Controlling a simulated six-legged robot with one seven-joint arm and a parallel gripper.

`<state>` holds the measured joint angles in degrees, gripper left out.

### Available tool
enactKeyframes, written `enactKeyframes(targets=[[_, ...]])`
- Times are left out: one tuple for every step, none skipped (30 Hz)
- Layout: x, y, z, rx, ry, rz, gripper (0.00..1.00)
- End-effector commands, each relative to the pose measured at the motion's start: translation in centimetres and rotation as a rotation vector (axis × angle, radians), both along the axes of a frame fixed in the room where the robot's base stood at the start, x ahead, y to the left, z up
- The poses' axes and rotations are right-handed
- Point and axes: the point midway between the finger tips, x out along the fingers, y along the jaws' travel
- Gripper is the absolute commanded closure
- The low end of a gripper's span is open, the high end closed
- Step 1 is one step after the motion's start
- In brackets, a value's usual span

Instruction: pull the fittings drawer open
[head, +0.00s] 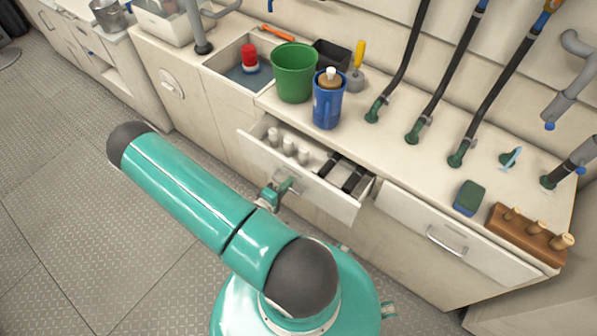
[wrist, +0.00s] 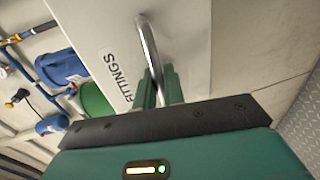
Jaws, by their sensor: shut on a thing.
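The fittings drawer (head: 330,199) is a white drawer in the counter front, and in the head view it stands partly open. White cylindrical fittings and black items lie inside it. My gripper (head: 277,192) is at the drawer front. In the wrist view its green fingers (wrist: 158,88) are shut on the drawer's metal bar handle (wrist: 147,45). The drawer front (wrist: 185,50) there carries lettering that reads "FITTINGS".
A closed drawer (head: 455,232) is to the right. Dark hoses rise behind. The grey floor (head: 70,200) at left is clear.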

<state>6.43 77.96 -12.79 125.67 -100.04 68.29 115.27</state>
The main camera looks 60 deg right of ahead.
Motion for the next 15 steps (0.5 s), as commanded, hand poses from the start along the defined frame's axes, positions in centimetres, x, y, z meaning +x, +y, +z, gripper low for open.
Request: enactKeyframes(targets=[[0.4,1.5,0.0,0.000,0.000,0.007,1.00],[0.6,2.4,0.0,0.000,-0.001,0.008,1.00],[0.8,3.5,0.0,-0.001,0.000,0.008,1.00],[0.9,4.2,0.0,-0.001,0.000,0.007,1.00],[1.0,5.1,0.0,-0.001,0.001,0.008,1.00],[1.1,6.1,0.0,-0.001,0.000,0.008,1.00],[1.3,6.8,0.1,-0.002,0.000,0.007,1.00],[1.4,7.6,0.1,-0.001,-0.001,0.007,1.00],[1.5,8.5,0.1,-0.001,-0.001,0.007,1.00],[1.6,9.1,0.1,-0.002,-0.001,0.007,1.00],[1.7,9.7,0.1,-0.002,-0.002,0.006,1.00],[1.8,10.5,0.1,-0.001,-0.001,0.006,1.00],[1.9,11.1,0.1,-0.002,-0.002,0.006,1.00],[2.0,11.5,0.1,-0.002,-0.002,0.005,1.00],[2.1,12.1,0.1,-0.002,-0.003,0.005,1.00]])
